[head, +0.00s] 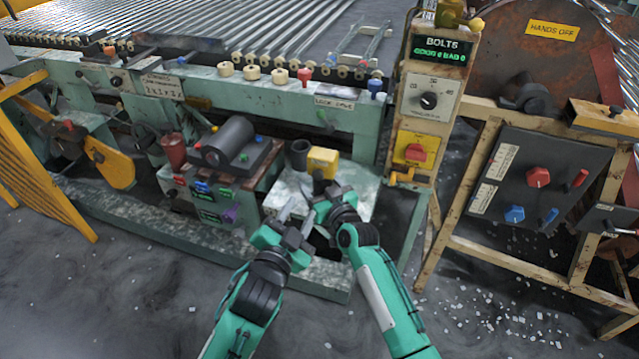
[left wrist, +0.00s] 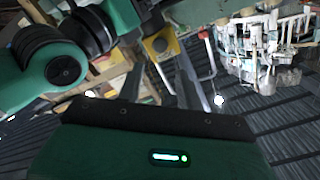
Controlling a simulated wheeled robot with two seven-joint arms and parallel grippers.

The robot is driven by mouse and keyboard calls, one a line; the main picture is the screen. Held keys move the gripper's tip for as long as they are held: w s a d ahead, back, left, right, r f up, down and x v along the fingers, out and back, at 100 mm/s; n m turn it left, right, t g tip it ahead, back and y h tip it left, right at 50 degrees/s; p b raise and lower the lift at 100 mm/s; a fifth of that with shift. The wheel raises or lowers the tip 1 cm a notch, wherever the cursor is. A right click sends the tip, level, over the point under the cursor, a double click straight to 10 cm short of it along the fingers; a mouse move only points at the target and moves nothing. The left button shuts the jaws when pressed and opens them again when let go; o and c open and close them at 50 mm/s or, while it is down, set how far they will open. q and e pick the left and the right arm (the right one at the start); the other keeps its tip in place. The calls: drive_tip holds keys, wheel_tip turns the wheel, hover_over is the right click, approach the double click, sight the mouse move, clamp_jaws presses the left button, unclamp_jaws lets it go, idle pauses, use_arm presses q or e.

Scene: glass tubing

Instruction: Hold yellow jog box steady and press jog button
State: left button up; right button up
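The yellow jog box (head: 323,162) sits on the pale machine ledge, beside a dark cup. Its button cannot be made out in the head view. My left gripper (head: 297,213) is open and empty, in front of and below the box, its two grey fingers apart. My right gripper (head: 313,190) is just below the box, close to the left one; its dark fingertips overlap the box's lower edge, so contact and opening cannot be judged.
A control unit with a dark cylinder (head: 228,141) and coloured knobs stands left of the box. A post with a red-and-yellow switch (head: 415,152) rises to the right. A dark panel (head: 540,180) with red and blue knobs is farther right. Pale debris litters the floor.

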drive_tip(key=c, duration=1.1)
use_arm(q)
drive_tip(key=shift+c, duration=0.7)
use_arm(e)
drive_tip(key=shift+c, duration=0.9)
use_arm(q)
clamp_jaws()
